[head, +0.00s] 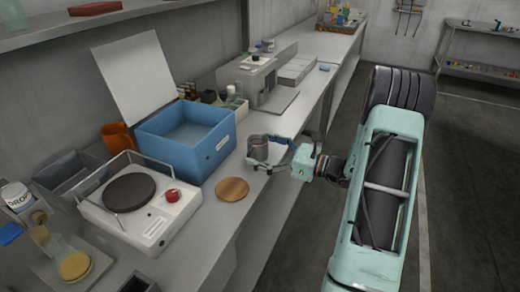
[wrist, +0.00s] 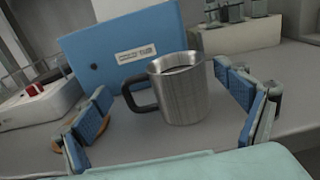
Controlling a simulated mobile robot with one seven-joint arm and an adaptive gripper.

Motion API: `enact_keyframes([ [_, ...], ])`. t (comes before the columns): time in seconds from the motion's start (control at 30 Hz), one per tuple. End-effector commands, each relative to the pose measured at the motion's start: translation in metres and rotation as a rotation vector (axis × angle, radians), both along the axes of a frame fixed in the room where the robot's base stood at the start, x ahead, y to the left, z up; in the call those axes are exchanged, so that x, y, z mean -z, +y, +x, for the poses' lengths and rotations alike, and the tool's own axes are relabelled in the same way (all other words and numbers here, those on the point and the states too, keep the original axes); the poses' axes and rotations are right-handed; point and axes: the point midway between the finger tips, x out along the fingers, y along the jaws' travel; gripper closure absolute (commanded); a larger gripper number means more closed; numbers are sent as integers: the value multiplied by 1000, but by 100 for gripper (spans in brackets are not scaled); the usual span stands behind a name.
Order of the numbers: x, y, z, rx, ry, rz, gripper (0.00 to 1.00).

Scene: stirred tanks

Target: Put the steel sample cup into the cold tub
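The steel sample cup (head: 258,148) stands upright on the grey bench, right of the blue tub. In the wrist view the cup (wrist: 184,98) shows brushed metal, with a dark handle pointing left. My gripper (head: 272,153) is open. Its blue-padded fingers (wrist: 163,82) are spread on either side of the cup, with visible gaps, so it is not gripped. The cold tub (head: 213,155) is a blue open-topped box with a white label and a raised white lid (head: 150,85). Its front wall (wrist: 112,58) stands behind the cup in the wrist view.
A white hotplate (head: 150,222) with a guard rail and red knob stands left of the tub. A round wooden coaster (head: 232,189) lies on the bench before the cup. A bottle rack (wrist: 240,36) and a grey machine (head: 265,82) stand behind. The bench edge is close.

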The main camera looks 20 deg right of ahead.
Motion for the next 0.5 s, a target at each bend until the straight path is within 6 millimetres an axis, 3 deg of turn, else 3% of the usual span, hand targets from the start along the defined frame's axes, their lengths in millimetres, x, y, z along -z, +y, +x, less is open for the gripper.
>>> enact_keyframes([
  [0.27, -5, -1, -1, 1, 0, 0, 9],
  [0.5, -3, -34, -32, 6, 0, 0, 9],
])
